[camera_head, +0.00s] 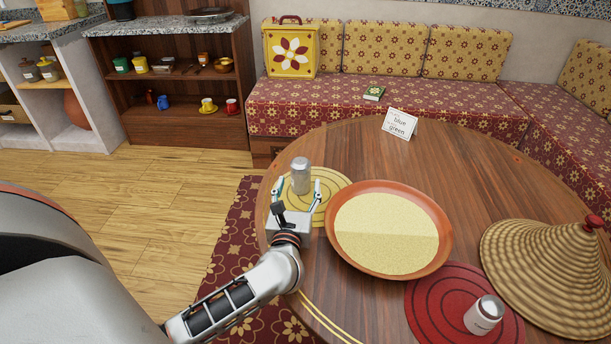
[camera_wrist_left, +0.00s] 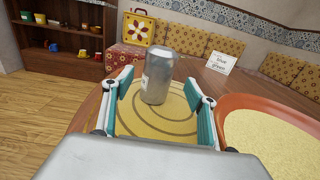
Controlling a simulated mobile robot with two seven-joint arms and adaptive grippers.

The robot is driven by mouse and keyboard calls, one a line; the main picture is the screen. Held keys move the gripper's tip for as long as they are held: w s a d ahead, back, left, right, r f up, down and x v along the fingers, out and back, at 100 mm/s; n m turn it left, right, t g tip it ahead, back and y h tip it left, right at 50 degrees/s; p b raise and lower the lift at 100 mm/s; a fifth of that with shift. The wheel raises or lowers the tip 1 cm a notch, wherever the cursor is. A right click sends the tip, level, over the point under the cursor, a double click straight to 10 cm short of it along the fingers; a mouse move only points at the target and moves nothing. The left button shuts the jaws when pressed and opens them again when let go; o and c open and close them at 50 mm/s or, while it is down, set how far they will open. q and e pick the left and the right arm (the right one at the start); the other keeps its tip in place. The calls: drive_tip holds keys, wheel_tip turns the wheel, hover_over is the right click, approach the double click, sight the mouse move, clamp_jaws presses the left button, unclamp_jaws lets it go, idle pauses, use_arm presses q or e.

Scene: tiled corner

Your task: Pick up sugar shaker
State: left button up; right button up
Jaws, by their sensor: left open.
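A grey metallic shaker (camera_head: 301,176) stands upright on a yellow round mat (camera_head: 333,183) at the table's left side. My left gripper (camera_head: 297,190) is open, low over the mat, with its fingers pointing at this shaker. In the left wrist view the shaker (camera_wrist_left: 160,78) shows between the two teal-padded fingertips (camera_wrist_left: 158,88), with visible gaps on both sides. I cannot tell how far between the fingers it stands. A second shaker (camera_head: 484,314), pale with a metal top, stands on a red mat (camera_head: 430,294). No readable label tells which holds sugar. My right gripper is not in view.
A wide orange dish (camera_head: 441,258) of grain lies just right of my left gripper. A woven cone lid (camera_head: 545,270) sits at the right. A card (camera_head: 400,123) stands at the table's (camera_head: 345,145) back. A cushioned bench (camera_head: 350,102) runs behind.

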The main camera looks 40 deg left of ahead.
sight(299, 179)
use_arm(q)
drive_tip(key=x, duration=0.5)
drive_tip(key=shift+w+a+f+b, duration=0.1)
drive_tip(key=shift+a+f+b, duration=0.05)
drive_tip(key=shift+b, duration=0.25)
drive_tip(key=shift+w+a, duration=0.25)
drive_tip(key=shift+w, duration=0.15)
drive_tip(key=c, duration=1.3)
